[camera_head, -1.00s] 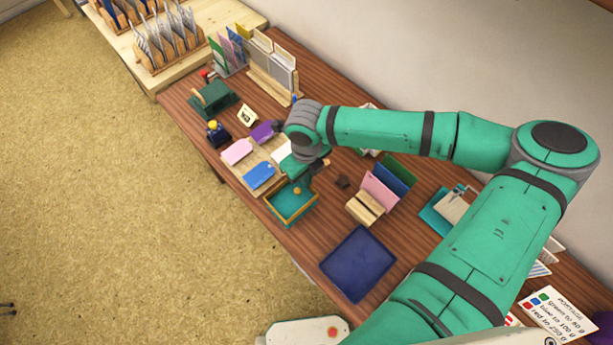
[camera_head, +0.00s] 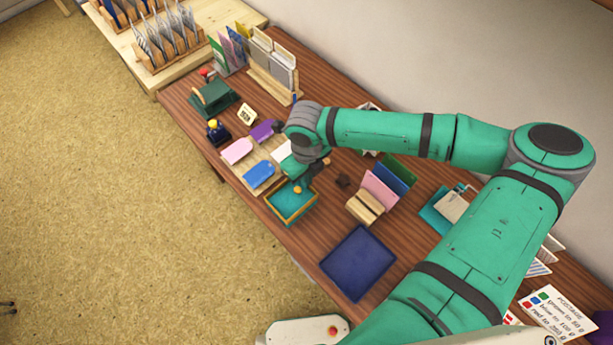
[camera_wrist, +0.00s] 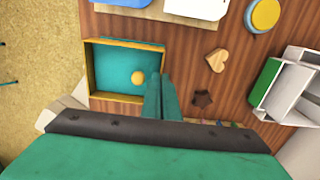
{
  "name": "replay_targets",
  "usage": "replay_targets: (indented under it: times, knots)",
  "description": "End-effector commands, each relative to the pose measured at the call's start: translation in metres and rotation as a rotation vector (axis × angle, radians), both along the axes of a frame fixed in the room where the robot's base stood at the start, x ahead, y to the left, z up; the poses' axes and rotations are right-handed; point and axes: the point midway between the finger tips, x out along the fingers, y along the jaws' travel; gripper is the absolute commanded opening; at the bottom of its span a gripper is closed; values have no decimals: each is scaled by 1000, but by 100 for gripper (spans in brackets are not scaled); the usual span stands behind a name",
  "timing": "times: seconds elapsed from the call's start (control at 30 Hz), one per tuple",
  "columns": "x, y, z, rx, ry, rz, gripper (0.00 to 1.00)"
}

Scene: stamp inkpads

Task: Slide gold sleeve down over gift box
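The gold sleeve (camera_head: 283,221) is a thin rectangular frame on the near side of the table. It also shows in the wrist view (camera_wrist: 88,68). The teal gift box (camera_head: 288,202) with a round orange-yellow knob shows inside the frame; in the wrist view its teal top (camera_wrist: 115,62) is enclosed by the gold walls. My gripper (camera_head: 301,186) is at the sleeve's right side. In the wrist view my two teal fingers (camera_wrist: 160,76) are close together over the right wall and look shut on it. The fingers hide part of this wall, and the sleeve's lower edge is hidden.
Pink and blue tags (camera_head: 258,174) lie on a board just beyond the sleeve. A wooden holder with upright cards (camera_head: 366,207) stands to the right, and a dark blue tray (camera_head: 357,262) lies nearer. A heart-shaped wooden piece (camera_wrist: 216,60) lies right of my fingers.

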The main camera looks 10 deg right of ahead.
Motion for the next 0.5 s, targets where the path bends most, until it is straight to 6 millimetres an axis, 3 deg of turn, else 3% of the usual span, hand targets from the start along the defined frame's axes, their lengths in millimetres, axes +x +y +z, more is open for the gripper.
replay_targets:
  times: [0.5]
  knots:
    - [0, 0, -5, 0, 0, 0, 0]
